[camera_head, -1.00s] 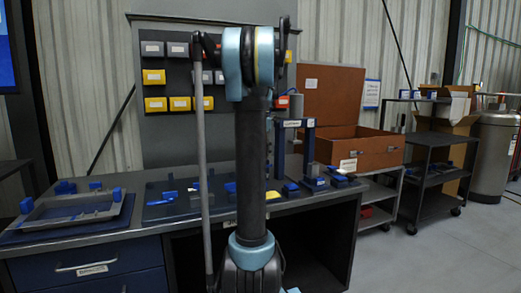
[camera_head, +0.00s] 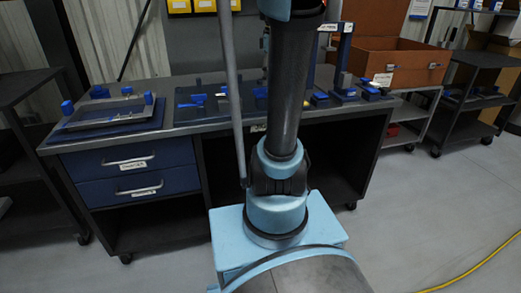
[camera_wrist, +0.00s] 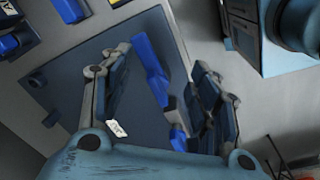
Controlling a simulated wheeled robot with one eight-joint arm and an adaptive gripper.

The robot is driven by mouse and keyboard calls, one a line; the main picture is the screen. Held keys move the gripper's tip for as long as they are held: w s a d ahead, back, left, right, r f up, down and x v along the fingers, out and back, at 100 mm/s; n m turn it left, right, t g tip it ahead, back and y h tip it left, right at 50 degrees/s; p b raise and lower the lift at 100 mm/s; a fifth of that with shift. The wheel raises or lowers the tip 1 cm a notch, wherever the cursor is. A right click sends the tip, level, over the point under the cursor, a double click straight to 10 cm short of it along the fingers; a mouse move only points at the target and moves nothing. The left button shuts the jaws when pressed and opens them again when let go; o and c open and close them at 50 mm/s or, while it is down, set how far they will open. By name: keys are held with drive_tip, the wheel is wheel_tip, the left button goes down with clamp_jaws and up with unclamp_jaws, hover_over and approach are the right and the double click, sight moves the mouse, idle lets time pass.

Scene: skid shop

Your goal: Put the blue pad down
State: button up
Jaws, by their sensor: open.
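My gripper (camera_wrist: 162,62) shows in the wrist view with its two dark fingers apart, above a dark blue-grey mat (camera_wrist: 62,78). A bright blue long piece (camera_wrist: 152,72) lies between the fingers, nearer the right one, and looks apart from both. It may be the blue pad, but I cannot tell for sure. A smaller blue part (camera_wrist: 178,138) shows below it, close to the right finger. In the head view my gripper is not visible. Several small blue pieces (camera_head: 197,100) lie on the middle of the workbench (camera_head: 170,127) there.
A grey tray (camera_head: 112,113) with blue blocks rests on the bench's left. A brown open case (camera_head: 400,72) stands at the right behind it. Dark shelf carts stand on both sides. A yellow cable (camera_head: 470,268) crosses the floor at the right. A white label (camera_wrist: 118,128) shows near the left finger.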

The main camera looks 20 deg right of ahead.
drive_tip(key=s+a+f+m, duration=0.4)
drive_tip(key=s+f+m, duration=0.1)
drive_tip(key=s+f, duration=0.4)
drive_tip(key=s+a+f+m+t, duration=0.1)
drive_tip(key=s+a+f+m, duration=0.4)
drive_tip(key=s+f, duration=0.5)
drive_tip(key=shift+a+m, duration=0.2)
drive_tip(key=shift+m, duration=0.2)
drive_tip(key=shift+c, duration=0.6)
